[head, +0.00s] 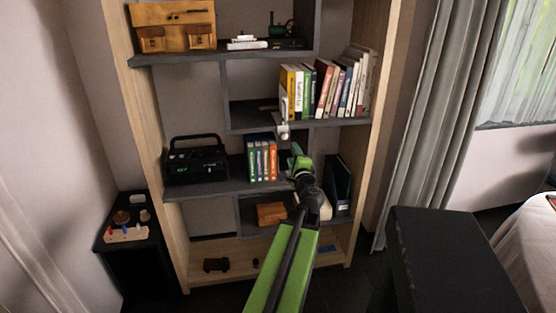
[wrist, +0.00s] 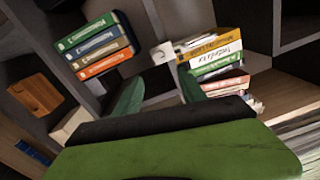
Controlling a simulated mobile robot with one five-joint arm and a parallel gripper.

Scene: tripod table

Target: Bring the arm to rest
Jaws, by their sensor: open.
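My gripper (head: 297,152) is at the end of my extended green arm, in front of the middle of the bookshelf (head: 180,200) in the head view. In the wrist view my gripper (wrist: 160,92) shows two green fingers spread apart, with nothing between them. A small white object (head: 283,131) shows just above the fingertips in the head view and beyond them in the wrist view (wrist: 163,53). I cannot tell how far it is from the fingers. My arm hides part of the lower shelves.
Upright books (head: 324,90) stand on the upper right shelf, and several coloured books (head: 262,160) left of my gripper. A black radio (head: 197,163) stands further left. A small black table (head: 120,240) is at lower left, a dark block-like surface (head: 450,255) at lower right.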

